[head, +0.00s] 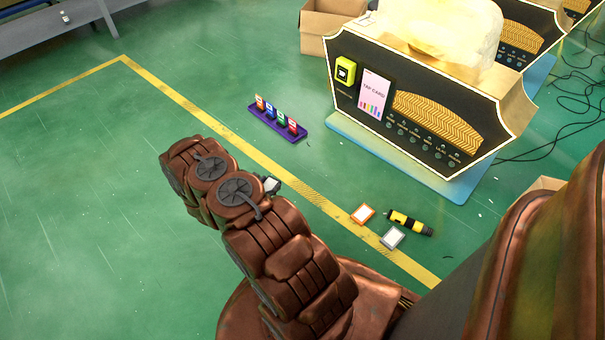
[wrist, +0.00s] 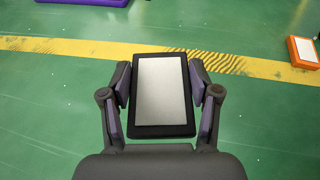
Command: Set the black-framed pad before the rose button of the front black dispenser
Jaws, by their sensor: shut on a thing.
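My gripper (wrist: 160,98) is shut on the black-framed pad (wrist: 160,92), with a finger on each side of its frame. The pad has a pale grey face and is held above the green floor. In the head view my arm hides the gripper and most or all of the pad. The front black dispenser (head: 345,85) stands at the upper right of the head view, on a light blue base. It has a gold trim, a yellow device, a pink card sign and a row of small round buttons (head: 415,138) below a gold grille. The button labels are too small to read for certain.
A purple rack (head: 276,126) with several coloured cards stands left of the dispenser. An orange-framed pad (head: 362,214), a grey-framed pad (head: 393,237) and a yellow-black tool (head: 410,223) lie near the yellow floor line. A cardboard box (head: 318,30) and further dispensers are behind.

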